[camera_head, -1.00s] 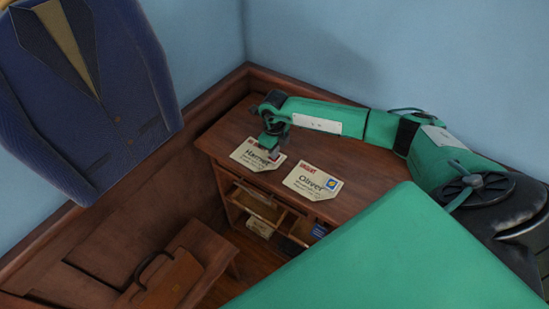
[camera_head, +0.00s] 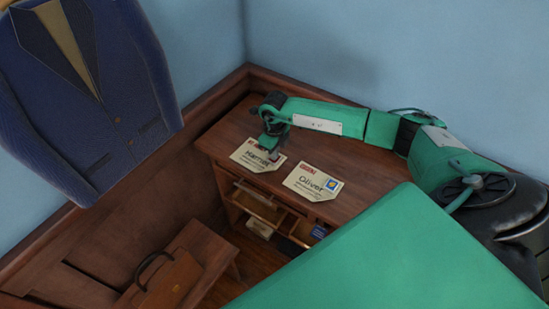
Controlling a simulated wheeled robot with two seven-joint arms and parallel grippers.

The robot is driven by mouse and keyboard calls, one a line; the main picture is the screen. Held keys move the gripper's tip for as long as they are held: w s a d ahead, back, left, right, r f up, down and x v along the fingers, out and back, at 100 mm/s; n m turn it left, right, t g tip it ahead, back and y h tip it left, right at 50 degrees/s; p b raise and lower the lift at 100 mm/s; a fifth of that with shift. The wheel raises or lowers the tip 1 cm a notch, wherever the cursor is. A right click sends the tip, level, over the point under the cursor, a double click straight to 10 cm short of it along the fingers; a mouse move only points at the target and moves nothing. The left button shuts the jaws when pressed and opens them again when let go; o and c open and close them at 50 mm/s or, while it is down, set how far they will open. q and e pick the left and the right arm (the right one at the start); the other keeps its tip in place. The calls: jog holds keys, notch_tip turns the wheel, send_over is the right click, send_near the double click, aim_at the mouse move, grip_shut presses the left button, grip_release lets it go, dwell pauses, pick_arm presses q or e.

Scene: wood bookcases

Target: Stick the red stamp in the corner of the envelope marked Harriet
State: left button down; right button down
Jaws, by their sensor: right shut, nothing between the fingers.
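The envelope marked Harriet (camera_head: 249,162) lies flat on the desk. My right gripper (camera_head: 269,147) is shut and empty, pointing down at this envelope's upper right corner. A small reddish patch, probably the red stamp (camera_head: 276,155), shows at that corner just beside the fingertips. The fingers partly hide it, and I cannot tell whether they touch it. My left gripper is not in view.
An envelope marked Oliver (camera_head: 305,187) with a blue and yellow stamp (camera_head: 331,185) lies to the right on the wooden desk (camera_head: 362,177). Open compartments (camera_head: 268,209) are below. A briefcase (camera_head: 169,281) and a blue jacket (camera_head: 95,95) are at left.

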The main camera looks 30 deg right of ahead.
jog(key=shift+r+p, duration=1.65)
jog(key=shift+r, duration=1.7)
jog(key=shift+f, duration=0.1)
